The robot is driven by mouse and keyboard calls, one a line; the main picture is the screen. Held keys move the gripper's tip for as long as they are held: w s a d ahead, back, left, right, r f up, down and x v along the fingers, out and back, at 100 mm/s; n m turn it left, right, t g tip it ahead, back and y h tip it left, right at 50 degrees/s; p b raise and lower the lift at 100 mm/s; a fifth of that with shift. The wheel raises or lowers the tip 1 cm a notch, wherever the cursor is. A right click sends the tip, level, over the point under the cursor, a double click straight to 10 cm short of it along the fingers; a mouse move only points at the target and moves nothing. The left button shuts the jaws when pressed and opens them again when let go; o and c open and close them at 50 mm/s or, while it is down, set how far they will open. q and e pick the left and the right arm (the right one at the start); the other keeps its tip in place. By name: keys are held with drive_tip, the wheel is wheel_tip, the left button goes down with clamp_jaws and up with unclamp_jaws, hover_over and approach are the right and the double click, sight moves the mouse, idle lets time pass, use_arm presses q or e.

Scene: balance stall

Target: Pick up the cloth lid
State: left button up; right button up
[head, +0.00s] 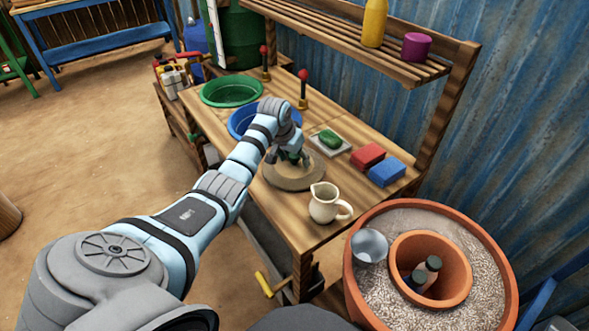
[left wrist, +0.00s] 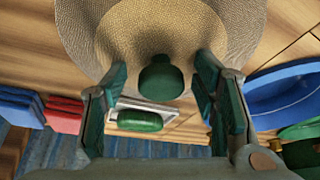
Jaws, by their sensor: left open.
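The cloth lid (head: 290,181) is a round, beige woven disc lying on the wooden bench. In the left wrist view the lid (left wrist: 200,25) fills the top middle, with a dark green knob (left wrist: 161,82) on it. My left gripper (head: 291,157) is over the lid and hides part of it in the head view. In the left wrist view my left gripper (left wrist: 162,75) is open, with one green-padded finger on each side of the knob and gaps between. My right gripper is not in view.
A cream jug (head: 325,204) stands close in front of the lid. Behind are a blue basin (head: 246,119) and a green basin (head: 231,91). A green bar on a white dish (head: 331,142), a red block (head: 367,157) and a blue block (head: 386,172) are right.

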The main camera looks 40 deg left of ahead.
use_arm(q)
drive_tip(key=shift+r, duration=0.1)
clamp_jaws()
wheel_tip(320, 180, up, 20)
drive_tip(key=p, duration=0.3)
